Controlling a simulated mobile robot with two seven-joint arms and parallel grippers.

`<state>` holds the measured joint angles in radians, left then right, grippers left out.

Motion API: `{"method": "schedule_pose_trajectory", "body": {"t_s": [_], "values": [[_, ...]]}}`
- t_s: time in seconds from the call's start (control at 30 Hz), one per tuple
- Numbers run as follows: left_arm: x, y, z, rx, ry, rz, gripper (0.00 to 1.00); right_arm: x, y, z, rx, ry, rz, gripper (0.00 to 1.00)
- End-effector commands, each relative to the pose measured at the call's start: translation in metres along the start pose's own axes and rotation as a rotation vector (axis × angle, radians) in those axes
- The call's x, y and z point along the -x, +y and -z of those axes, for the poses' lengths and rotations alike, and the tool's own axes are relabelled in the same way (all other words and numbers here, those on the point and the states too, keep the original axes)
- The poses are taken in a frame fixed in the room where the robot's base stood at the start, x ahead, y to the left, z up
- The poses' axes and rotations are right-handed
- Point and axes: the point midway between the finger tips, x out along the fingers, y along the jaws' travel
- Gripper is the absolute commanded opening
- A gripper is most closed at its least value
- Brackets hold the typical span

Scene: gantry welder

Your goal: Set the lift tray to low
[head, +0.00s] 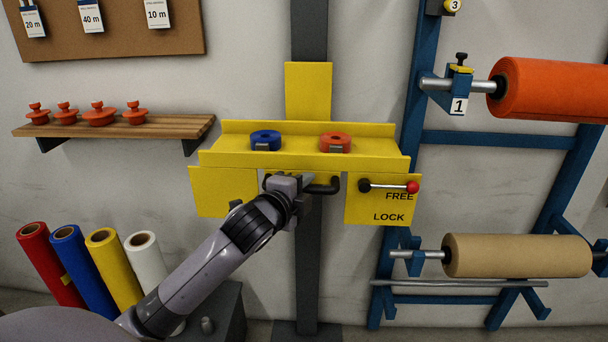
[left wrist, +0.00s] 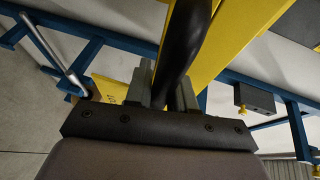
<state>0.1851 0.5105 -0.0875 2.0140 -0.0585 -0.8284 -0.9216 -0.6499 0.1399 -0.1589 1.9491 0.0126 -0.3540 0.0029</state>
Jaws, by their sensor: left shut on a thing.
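The yellow lift tray (head: 240,156) sits on a dark upright column (head: 309,255) and holds a blue roll (head: 266,140) and an orange roll (head: 335,142). A black handle bar (head: 325,189) runs under its front edge. My left gripper (head: 303,183) is shut on this handle; in the left wrist view the dark bar (left wrist: 187,45) passes between the gripper's fingers (left wrist: 165,92). To the right, a lever with a red knob (head: 412,187) lies roughly level beside the word FREE, above the word LOCK, on a yellow plate (head: 365,208). My right gripper is not in view.
A wooden shelf (head: 150,129) with several orange knobbed pieces is on the left wall. Coloured rolls (head: 68,262) stand below it. A blue rack (head: 478,140) with an orange roll (head: 550,90) and a brown roll (head: 515,256) stands close on the right.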

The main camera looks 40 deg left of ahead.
Motion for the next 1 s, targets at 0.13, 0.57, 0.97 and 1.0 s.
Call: {"method": "schedule_pose_trajectory", "body": {"t_s": [0.13,0.57,0.97,1.0], "values": [[-0.011,0.063,-0.002,0.004,0.002,-0.035,0.00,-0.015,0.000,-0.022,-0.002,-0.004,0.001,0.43],[-0.031,0.183,-0.010,0.007,0.002,-0.033,0.00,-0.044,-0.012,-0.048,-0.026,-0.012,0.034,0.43],[-0.046,0.273,-0.016,0.008,0.002,-0.030,0.00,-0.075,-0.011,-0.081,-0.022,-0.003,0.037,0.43],[-0.047,0.279,-0.017,0.007,0.002,-0.030,0.00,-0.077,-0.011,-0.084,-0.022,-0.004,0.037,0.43]]}}
